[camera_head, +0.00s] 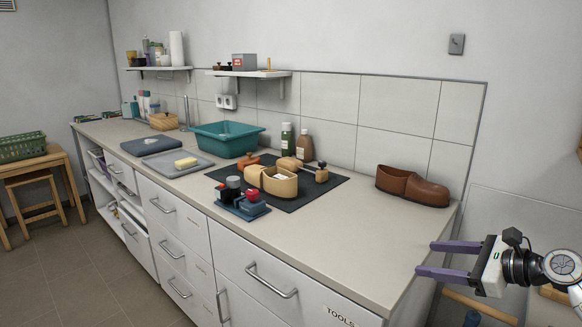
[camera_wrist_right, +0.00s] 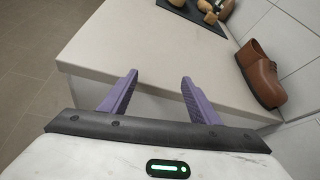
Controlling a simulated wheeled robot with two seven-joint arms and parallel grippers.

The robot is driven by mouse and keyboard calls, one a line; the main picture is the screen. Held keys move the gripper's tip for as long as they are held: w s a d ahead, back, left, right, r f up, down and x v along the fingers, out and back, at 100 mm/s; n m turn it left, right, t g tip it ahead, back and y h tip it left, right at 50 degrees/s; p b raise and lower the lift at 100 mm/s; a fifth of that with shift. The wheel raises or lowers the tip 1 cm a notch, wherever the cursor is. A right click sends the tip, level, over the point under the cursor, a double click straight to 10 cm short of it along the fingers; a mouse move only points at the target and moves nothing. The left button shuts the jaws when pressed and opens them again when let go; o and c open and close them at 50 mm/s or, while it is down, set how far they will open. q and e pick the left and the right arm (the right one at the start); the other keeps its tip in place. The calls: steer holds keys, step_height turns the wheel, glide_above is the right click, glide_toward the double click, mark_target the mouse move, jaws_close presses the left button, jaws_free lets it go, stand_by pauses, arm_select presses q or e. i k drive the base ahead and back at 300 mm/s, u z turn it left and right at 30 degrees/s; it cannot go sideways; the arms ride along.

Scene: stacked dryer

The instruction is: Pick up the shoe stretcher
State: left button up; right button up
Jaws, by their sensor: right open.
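In the right wrist view, wooden items (camera_wrist_right: 207,8) show on the mat at the top edge. My right gripper (camera_head: 425,258) is open and empty, off the counter's right front corner, well to the right of the mat. Its purple fingers also show in the right wrist view (camera_wrist_right: 160,77). My left gripper is out of view.
A brown leather shoe (camera_head: 428,193) stands at the counter's right end, by the tiled wall. The counter (camera_head: 350,235) is clear between mat and shoe.

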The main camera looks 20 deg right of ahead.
mark_target(292, 165)
steer(key=i, duration=1.7)
